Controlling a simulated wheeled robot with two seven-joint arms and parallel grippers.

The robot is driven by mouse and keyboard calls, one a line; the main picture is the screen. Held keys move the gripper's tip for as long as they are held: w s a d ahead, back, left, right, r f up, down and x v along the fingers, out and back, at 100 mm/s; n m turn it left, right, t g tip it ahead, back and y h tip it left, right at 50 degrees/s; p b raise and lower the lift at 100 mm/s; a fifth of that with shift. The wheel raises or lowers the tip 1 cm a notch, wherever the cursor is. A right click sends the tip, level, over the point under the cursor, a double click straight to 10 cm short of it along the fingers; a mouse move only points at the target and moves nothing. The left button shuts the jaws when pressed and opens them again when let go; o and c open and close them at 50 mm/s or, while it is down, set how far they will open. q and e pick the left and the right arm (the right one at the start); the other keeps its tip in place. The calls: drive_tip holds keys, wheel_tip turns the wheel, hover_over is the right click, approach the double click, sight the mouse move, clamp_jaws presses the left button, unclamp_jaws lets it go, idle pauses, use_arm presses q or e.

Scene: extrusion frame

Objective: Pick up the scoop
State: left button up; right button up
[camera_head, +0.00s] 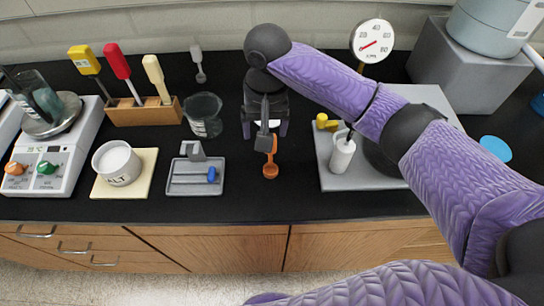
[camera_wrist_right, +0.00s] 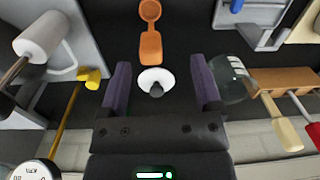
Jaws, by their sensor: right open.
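An orange scoop (camera_head: 270,170) lies on the black bench top, its round bowl toward the front edge. It also shows in the right wrist view (camera_wrist_right: 150,44), with its flat handle end nearest my fingers. My right gripper (camera_head: 264,132) is above the bench at the handle end of the scoop. In the wrist view its two purple fingers (camera_wrist_right: 160,62) are spread apart with nothing held between them. The wrist partly hides the handle in the head view. My left gripper is not in view.
A white disc with a dark knob (camera_wrist_right: 155,80) lies between the fingers in the wrist view. A glass beaker (camera_head: 203,115) and grey tray (camera_head: 195,188) stand left. A grey base plate (camera_head: 345,180) with a white cylinder (camera_head: 342,155) stands right. Bare bench lies around the scoop.

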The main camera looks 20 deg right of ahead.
drive_tip(key=shift+w+d+r+m, duration=0.25)
drive_tip(key=shift+d+r, duration=0.1)
drive_tip(key=shift+r, duration=0.15)
drive_tip(key=shift+w+d+r+m, duration=0.25)
drive_tip(key=shift+d+r, duration=0.1)
drive_tip(key=shift+r, duration=0.15)
drive_tip(key=shift+d+f, duration=0.1)
drive_tip(key=shift+f, duration=0.2)
drive_tip(key=b, duration=0.2)
approach(270, 157)
drive_tip(key=f, duration=0.5)
drive_tip(key=shift+s+a+f, duration=0.1)
drive_tip(key=shift+s+a, duration=0.1)
drive_tip(key=shift+s, duration=0.2)
drive_tip(key=shift+c, duration=0.3)
drive_tip(key=c, duration=0.7)
clamp_jaws()
